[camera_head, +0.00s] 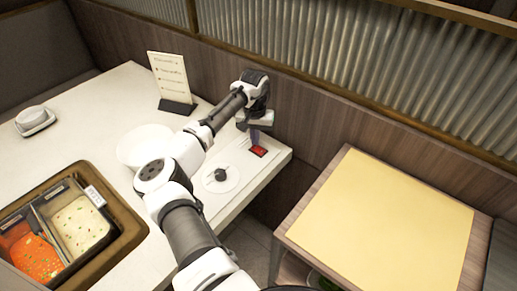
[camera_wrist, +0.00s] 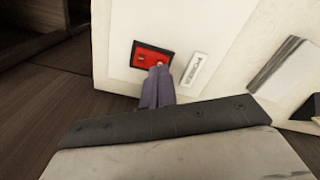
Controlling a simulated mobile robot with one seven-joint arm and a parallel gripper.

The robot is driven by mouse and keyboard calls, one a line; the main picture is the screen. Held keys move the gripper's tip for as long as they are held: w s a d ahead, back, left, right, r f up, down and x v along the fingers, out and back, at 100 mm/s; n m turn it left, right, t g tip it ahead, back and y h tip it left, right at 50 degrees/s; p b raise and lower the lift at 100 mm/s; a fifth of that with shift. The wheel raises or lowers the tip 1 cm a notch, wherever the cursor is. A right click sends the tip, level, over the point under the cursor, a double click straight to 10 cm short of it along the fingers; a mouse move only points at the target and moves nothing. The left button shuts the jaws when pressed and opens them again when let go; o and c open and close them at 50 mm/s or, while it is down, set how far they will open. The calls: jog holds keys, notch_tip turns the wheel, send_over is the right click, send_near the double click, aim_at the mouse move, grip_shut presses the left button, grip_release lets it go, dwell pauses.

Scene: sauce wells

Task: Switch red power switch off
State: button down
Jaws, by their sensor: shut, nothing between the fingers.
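The red power switch (camera_wrist: 150,56) sits in a dark frame on a white panel, beside a label that appears to read POWER (camera_wrist: 194,69). In the head view the red switch (camera_head: 258,151) is near the right end of the white table. My gripper (camera_wrist: 159,70) is shut and empty, its purple-grey fingertips at the lower right edge of the switch, overlapping it in the wrist view. I cannot tell whether they touch it. In the head view my gripper (camera_head: 254,136) is just above the switch. The fingertips hide part of the switch, and its on or off position is unclear.
A wooden wall runs behind; a yellow-topped table (camera_head: 380,220) stands right, across a gap.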

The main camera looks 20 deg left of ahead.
aim_at(255, 147)
jog(key=shift+f, duration=0.95)
dwell(0.3)
notch_tip(255, 147, up, 7)
jog(key=p, duration=0.6)
dwell(0.7)
